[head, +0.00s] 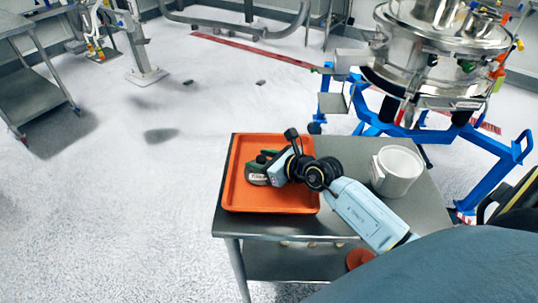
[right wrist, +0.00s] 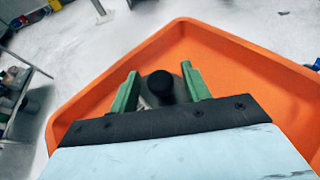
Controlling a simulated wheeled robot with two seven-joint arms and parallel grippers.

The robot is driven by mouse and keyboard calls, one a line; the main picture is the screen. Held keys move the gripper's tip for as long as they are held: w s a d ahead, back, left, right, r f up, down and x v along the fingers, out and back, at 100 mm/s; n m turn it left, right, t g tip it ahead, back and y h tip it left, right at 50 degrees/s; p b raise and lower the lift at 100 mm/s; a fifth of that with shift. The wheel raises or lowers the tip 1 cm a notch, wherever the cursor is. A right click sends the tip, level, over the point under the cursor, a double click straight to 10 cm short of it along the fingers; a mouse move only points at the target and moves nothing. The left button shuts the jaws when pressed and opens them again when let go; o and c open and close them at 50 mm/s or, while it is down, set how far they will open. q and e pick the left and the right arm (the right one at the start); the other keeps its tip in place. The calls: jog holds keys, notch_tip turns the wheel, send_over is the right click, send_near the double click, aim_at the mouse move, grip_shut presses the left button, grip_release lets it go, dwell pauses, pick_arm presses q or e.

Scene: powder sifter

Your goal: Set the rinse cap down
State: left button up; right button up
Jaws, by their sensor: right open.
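My right gripper (head: 258,170) is over the left part of the orange tray (head: 270,205) on the metal table. In the right wrist view its green fingers (right wrist: 160,92) are apart. A dark, round-topped piece, which looks like the rinse cap (right wrist: 160,82), is between the fingers, with a greyish part below it. The orange tray (right wrist: 225,60) lies beneath. Whether the cap touches the tray floor or a finger is hard to tell. My left gripper is not in view.
A white round container (head: 397,171) stands on the metal table (head: 340,150) right of the tray, near my right forearm. A steel vessel (head: 440,50) on a blue frame (head: 490,148) is behind it. The tray's right part looks empty. Open floor lies left.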

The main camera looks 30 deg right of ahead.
jog(key=p+v, duration=0.1)
jog(key=v, duration=1.1)
jog(key=shift+s+a, duration=0.1)
